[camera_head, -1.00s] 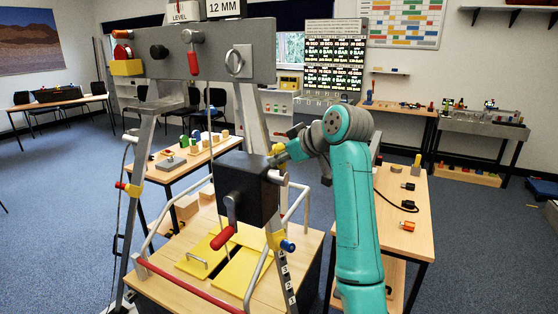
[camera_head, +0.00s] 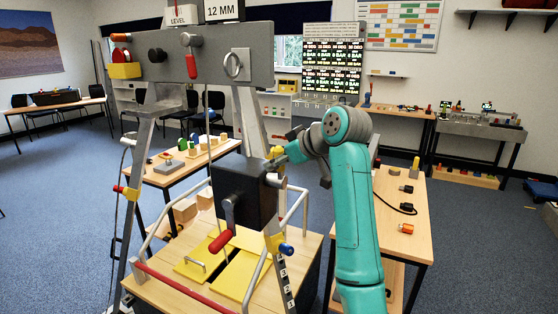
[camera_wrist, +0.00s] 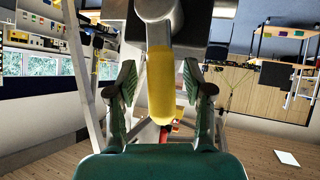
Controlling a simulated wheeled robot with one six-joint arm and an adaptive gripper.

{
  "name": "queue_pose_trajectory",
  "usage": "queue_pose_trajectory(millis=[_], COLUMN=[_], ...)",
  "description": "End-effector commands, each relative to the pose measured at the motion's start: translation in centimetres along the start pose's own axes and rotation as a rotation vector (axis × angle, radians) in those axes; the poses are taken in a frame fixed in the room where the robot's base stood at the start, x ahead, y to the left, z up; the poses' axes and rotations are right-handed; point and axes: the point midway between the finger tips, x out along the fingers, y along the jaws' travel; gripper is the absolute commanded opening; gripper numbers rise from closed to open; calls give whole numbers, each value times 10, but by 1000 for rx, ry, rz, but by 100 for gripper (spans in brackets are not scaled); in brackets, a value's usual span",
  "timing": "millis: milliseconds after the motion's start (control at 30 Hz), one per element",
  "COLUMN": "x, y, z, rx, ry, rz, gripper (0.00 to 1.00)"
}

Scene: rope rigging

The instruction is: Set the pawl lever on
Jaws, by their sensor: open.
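A black winch box (camera_head: 246,190) hangs on the near leg of the grey frame, with a red-handled crank (camera_head: 221,240) on its front. A lever with a yellow grip (camera_head: 275,152), which looks like the pawl lever, sticks out by the top of the box. In the wrist view the yellow grip (camera_wrist: 161,90) points toward me from a grey round hub. My gripper (camera_wrist: 159,76) is open, with one finger on each side of the grip and gaps visible. In the head view my gripper (camera_head: 287,154) is small and partly hidden at the grip.
A grey crossbeam (camera_head: 205,55) with another red-handled lever (camera_head: 191,65) stands above. Yellow hatch covers (camera_head: 242,274) lie on the wooden platform below, with rails around. A wooden table (camera_head: 400,210) with small parts stands right of my arm.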

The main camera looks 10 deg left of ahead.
Motion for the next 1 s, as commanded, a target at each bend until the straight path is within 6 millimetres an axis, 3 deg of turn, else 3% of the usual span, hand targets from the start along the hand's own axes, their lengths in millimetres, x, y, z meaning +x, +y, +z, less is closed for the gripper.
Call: queue_pose_trajectory(millis=[167, 600, 800, 1000], x=[-21, -101, -116, -118], y=[1, 2, 0, 0], z=[0, 0, 0, 0], rx=[-1, 0, 1, 1], ry=[2, 1, 0, 0], rz=[2, 3, 0, 0], gripper=[51, 51, 51, 51])
